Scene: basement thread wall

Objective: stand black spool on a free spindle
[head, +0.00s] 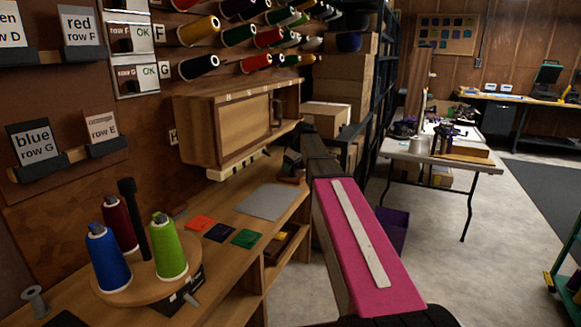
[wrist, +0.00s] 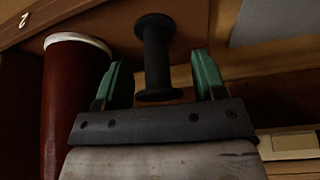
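A black spool (wrist: 155,58) with a narrow waist and wider ends shows in the wrist view, between and slightly beyond the green fingertips of my gripper (wrist: 160,80). The fingers are apart, with a gap visible on both sides of the spool. A round wooden stand (head: 124,291) at the lower left holds blue (head: 108,260), dark red (head: 119,224) and green (head: 170,250) cones around a tall black post (head: 134,222). I cannot identify a free spindle.
A dark red cylinder with a pale rim (wrist: 70,100) stands close left of my fingers in the wrist view. A wooden cabinet (head: 225,128) hangs above the table. A grey sheet (head: 265,201) and coloured cards (head: 219,232) lie flat. A small grey spool (head: 35,299) stands lower left.

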